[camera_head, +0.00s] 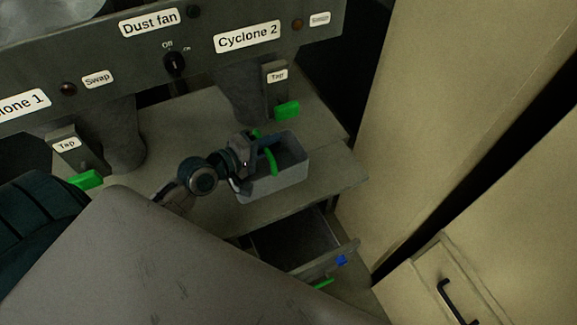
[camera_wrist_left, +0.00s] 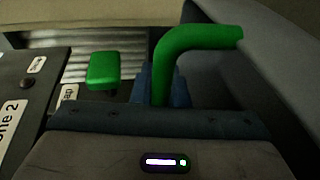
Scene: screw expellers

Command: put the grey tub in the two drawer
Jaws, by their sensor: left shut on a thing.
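The grey tub (camera_head: 280,184) sits on the shelf under the Cyclone 2 label, open side up. My left gripper (camera_head: 259,152) is at its left side, shut on the tub's green handle (camera_head: 272,162). The bent green handle (camera_wrist_left: 190,45) also shows in the left wrist view, between the blue fingers (camera_wrist_left: 163,88). An open drawer (camera_head: 296,240) is below the shelf, under the tub; its inside looks empty where visible. No number on it can be read. My right gripper is not in view.
A panel with the Cyclone 2 label (camera_head: 248,37) and a Dust fan knob (camera_head: 174,62) stands behind. A tap with a green lever (camera_head: 287,110) hangs just behind the tub. Tall beige cabinets (camera_head: 440,100) close off the right side.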

